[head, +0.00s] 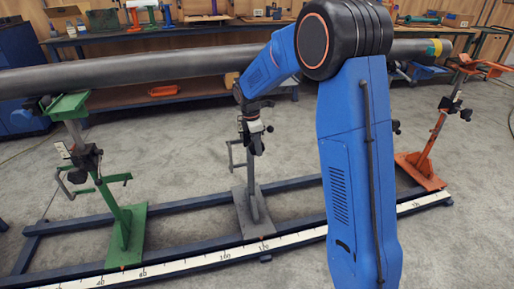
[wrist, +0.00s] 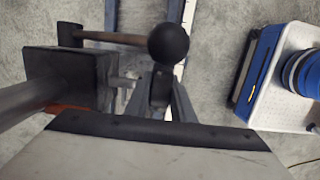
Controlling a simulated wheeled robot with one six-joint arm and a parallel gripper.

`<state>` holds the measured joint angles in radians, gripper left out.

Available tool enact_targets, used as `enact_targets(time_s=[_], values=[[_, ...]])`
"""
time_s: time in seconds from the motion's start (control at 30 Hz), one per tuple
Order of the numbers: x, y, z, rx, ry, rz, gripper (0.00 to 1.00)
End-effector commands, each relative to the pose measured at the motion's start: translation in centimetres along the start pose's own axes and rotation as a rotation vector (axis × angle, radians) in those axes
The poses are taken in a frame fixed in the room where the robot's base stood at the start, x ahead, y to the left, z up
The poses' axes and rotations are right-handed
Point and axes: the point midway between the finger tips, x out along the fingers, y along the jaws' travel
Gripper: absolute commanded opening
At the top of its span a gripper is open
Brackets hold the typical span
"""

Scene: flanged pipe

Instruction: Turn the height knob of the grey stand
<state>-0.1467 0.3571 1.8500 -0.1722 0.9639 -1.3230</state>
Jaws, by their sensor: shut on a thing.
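The grey stand (head: 253,208) stands on the blue base rails at the middle of the head view, under the long pipe (head: 150,73). My gripper (head: 257,146) points down at the stand's upper part and hides much of it. In the wrist view the stand's dark block (wrist: 72,78) is at left, with a bar running right from it to a black ball. The height knob (wrist: 168,44) is this black ball, just at my gripper's fingers (wrist: 160,95). The fingers are shut on the knob's part; their exact contact is partly hidden.
A green stand (head: 123,220) is at left and an orange stand (head: 425,160) at right. A white scale (head: 220,257) runs along the blue rails. A workbench (head: 190,30) with tools is behind. Open grey floor lies around the rails.

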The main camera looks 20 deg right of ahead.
Motion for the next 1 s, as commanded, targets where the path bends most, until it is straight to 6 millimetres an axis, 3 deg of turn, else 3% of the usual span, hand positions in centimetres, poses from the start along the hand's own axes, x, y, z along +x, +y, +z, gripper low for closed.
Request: enact_targets(time_s=[0.37,0.4,0.47,0.77,1.0], values=[[-0.1,0.0,-0.1,-0.001,0.019,0.001,0.00],[-0.1,0.0,-0.1,-0.001,0.019,0.001,0.29],[-0.1,0.0,-0.1,-0.001,0.019,0.001,0.41],[-0.1,0.0,0.0,-0.001,0.018,0.002,0.41],[-2.7,0.1,0.0,0.000,0.019,0.005,0.41]])
